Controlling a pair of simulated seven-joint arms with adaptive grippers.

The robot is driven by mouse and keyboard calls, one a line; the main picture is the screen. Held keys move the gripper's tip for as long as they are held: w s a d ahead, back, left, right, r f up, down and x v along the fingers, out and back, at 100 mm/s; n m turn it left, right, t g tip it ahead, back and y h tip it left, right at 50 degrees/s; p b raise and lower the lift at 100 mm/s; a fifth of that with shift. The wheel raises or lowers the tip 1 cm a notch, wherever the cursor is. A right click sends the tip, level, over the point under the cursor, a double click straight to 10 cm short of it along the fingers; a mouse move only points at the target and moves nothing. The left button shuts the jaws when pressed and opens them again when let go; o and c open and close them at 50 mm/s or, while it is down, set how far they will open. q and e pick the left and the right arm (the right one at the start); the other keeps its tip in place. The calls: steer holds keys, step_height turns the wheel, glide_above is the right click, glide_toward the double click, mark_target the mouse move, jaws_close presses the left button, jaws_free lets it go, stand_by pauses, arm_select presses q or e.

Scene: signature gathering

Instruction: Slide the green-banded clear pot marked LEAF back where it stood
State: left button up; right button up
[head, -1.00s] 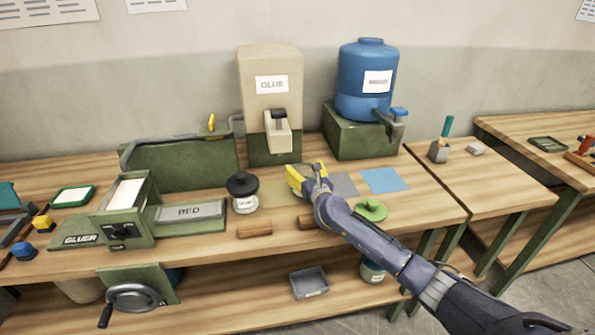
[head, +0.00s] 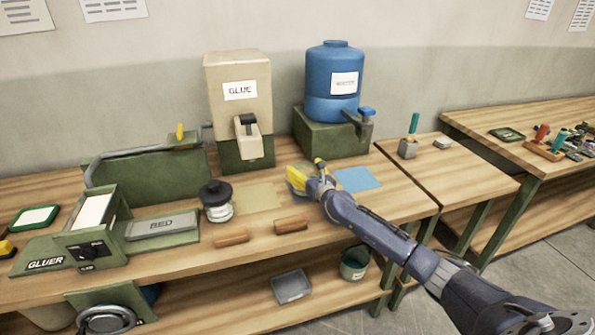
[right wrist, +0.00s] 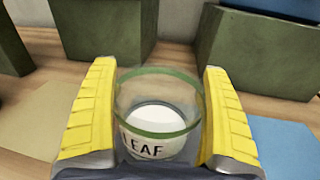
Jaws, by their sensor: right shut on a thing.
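The clear pot marked LEAF (right wrist: 160,146) shows in the right wrist view, upright, with a green band around its rim and something white inside. My right gripper (head: 297,180) is shut on it, one yellow finger on each side. In the head view the gripper and arm largely hide the pot. It is between the tan mat (head: 257,198) and the blue mat (head: 357,179), around where a grey mat lies. I cannot tell whether its base touches the bench. My left gripper is not in view.
A black-topped jar (head: 217,208) stands left of the tan mat. Two wooden rollers (head: 232,238) lie near the front edge. The glue dispenser (head: 238,105) and blue tank (head: 334,85) stand behind. The blue mat is clear.

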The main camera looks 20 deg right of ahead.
steer(key=shift+s+d, duration=0.15)
steer(key=shift+d, duration=1.2)
steer(key=o, duration=1.3)
steer(key=shift+s, duration=0.15)
steer(key=s, duration=1.1)
steer(key=shift+s+d, duration=0.25)
steer(key=shift+s, duration=0.15)
